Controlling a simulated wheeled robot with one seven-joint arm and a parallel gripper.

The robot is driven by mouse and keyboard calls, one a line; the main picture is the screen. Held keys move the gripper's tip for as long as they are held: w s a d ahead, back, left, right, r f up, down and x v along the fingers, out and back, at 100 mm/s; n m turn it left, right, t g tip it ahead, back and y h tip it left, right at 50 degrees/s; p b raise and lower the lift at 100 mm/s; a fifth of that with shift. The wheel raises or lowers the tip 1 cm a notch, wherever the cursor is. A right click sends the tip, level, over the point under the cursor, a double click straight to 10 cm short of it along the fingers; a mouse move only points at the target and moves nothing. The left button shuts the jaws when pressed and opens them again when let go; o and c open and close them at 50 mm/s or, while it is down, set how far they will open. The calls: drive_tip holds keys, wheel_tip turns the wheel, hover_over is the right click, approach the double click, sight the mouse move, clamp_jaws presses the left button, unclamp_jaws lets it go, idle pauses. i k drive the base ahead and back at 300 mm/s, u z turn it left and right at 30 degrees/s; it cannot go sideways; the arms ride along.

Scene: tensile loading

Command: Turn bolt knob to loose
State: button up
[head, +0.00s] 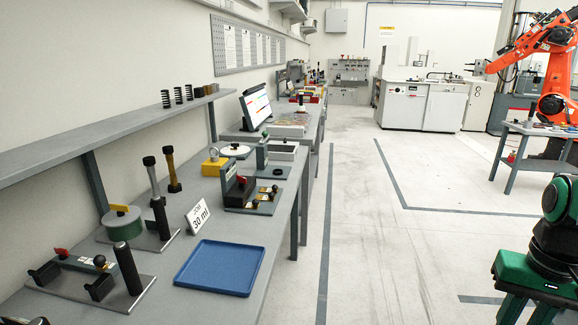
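No part is clearly marked as the bolt knob. On the bench at the left, a grey plate fixture (75,278) carries a black ball knob (100,261), a red lever (61,253), black brackets and a thick black upright cylinder (128,268). My gripper is not in view.
Black and yellow upright handles (172,172) and a green drum (122,223) stand behind. A shelf (100,130) runs above. The floor (375,250) right of the bench is clear.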

sight(242, 181)
drive_tip(key=u, duration=0.1)
drive_tip(key=i, duration=1.2)
drive_tip(key=u, duration=0.65)
